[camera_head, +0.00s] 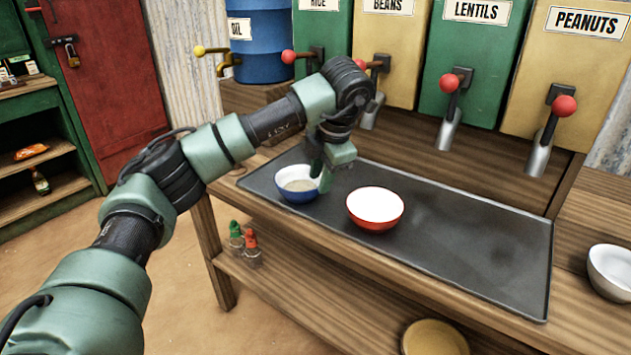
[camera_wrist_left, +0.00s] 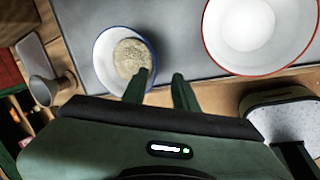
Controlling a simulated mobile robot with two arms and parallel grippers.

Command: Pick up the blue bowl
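The blue bowl (camera_head: 297,190) has a white inside and sits at the left end of the dark tray (camera_head: 470,245), with a beige grainy fill in it. In the left wrist view, the blue bowl (camera_wrist_left: 103,78) is at upper left. My left gripper (camera_head: 318,172) points down at the bowl's right rim. In the left wrist view, my left gripper (camera_wrist_left: 160,84) has its fingers apart, one over the bowl's inside and the other just outside the rim. Contact with the rim cannot be told. My right gripper is not in view.
A red bowl (camera_head: 375,212) with a white inside stands close right of the blue bowl. A white bowl (camera_head: 612,270) is on the counter at far right. Dispensers with red-knobbed levers (camera_head: 450,95) hang behind the tray. Shakers (camera_head: 243,240) stand on the lower shelf. The tray's right half is clear.

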